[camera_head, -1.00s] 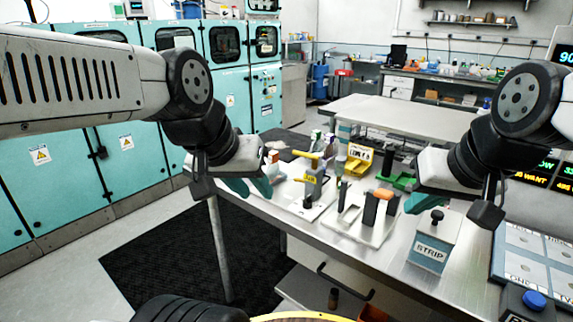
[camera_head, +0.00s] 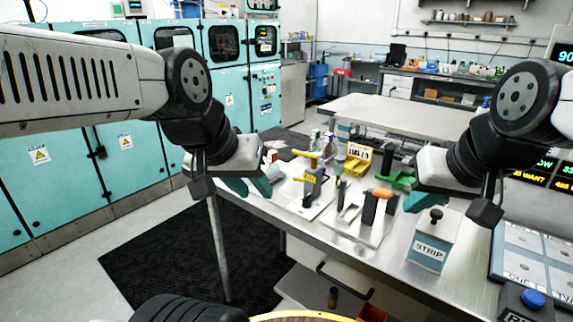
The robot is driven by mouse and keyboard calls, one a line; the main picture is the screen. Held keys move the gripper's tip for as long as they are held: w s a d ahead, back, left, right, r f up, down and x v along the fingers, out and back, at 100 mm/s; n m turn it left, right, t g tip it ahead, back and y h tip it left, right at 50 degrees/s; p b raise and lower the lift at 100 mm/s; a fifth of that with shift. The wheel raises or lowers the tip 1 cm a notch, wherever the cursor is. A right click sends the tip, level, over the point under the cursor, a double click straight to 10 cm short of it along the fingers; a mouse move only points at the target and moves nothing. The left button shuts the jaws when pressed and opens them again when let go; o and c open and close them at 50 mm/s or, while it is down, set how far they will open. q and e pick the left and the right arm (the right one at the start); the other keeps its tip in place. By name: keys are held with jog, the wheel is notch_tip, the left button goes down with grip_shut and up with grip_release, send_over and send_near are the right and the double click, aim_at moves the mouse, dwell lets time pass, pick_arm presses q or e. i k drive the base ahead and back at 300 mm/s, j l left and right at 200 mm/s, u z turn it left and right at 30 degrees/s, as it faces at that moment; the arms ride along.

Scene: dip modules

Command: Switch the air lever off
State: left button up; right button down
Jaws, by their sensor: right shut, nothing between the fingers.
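The air lever stand (camera_head: 312,182) is a grey post on a white base plate on the steel bench, with yellow handles (camera_head: 306,155) sticking out to its left and a small yellow label whose text is too small to read surely. My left gripper (camera_head: 250,187) is left of the stand, apart from it, its teal fingers spread and nothing seen between them. My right gripper (camera_head: 414,203) is shut and empty, above the bench right of the orange-handled fixture and near the STRIP box. Its fingers are partly hidden by the wrist.
The orange-handled fixture (camera_head: 378,194) stands right of the air lever. The STRIP box (camera_head: 431,246) with a black knob is at the front right. A yellow bin (camera_head: 357,165), a green bin (camera_head: 402,181) and spray bottles (camera_head: 329,146) stand behind. A panel with a blue button (camera_head: 534,299) is far right.

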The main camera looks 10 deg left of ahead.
aim_at(305, 154)
jog(key=i+j+z, duration=0.15)
jog(key=j, duration=0.2)
jog(key=i+j+z, duration=0.15)
jog(key=j, duration=0.25)
jog(key=i+j+z, duration=0.15)
jog(key=j, duration=0.25)
jog(key=i+l+u, duration=0.25)
jog(key=k+l, duration=0.05)
